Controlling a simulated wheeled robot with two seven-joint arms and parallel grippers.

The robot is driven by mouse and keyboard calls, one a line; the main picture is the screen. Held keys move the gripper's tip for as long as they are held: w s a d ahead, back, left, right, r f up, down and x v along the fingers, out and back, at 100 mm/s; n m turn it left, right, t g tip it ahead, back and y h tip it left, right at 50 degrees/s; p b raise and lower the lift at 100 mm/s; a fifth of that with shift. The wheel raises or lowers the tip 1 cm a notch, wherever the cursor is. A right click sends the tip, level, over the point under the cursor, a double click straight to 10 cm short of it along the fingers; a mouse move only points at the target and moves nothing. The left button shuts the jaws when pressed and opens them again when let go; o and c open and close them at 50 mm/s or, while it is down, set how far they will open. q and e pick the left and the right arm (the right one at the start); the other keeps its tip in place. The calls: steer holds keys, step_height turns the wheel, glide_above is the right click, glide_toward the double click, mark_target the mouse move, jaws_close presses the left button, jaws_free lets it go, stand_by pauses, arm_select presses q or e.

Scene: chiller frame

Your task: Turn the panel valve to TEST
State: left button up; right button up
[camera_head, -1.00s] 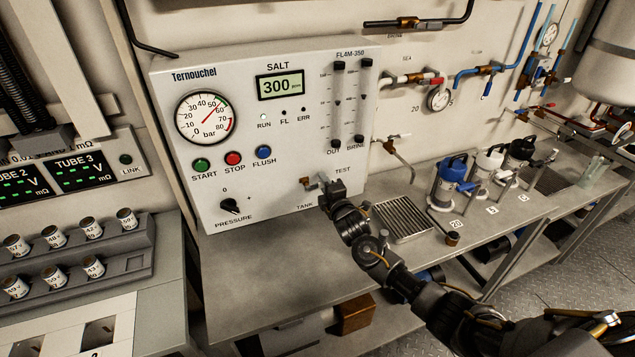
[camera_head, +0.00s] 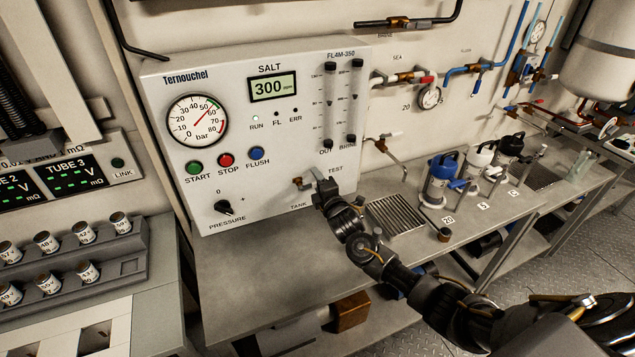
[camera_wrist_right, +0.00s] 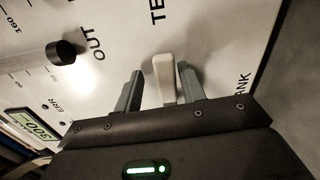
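The panel valve sits low on the right of the white Ternouchel panel (camera_head: 275,145), between the TEST and TANK labels. Its brass body (camera_head: 298,184) shows just left of my right gripper (camera_head: 320,186). In the right wrist view the pale valve lever (camera_wrist_right: 163,76) stands between the two grey fingers of my right gripper (camera_wrist_right: 158,88). A gap shows between the lever and the left finger; the right finger is close beside it, and contact cannot be told. The gripper hides the lever's lower part. My left gripper is not in view.
The black PRESSURE knob (camera_head: 224,208) and the START, STOP and FLUSH buttons are left of the valve. A bench with a metal grate (camera_head: 395,215) and several capped canisters (camera_head: 442,180) lies to the right. The bench below the panel is clear.

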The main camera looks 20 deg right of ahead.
steer(key=shift+f, duration=0.1)
steer(key=shift+s, duration=0.25)
steer(key=s+b, duration=0.2)
steer(key=s, duration=0.8)
steer(key=shift+s, duration=0.15)
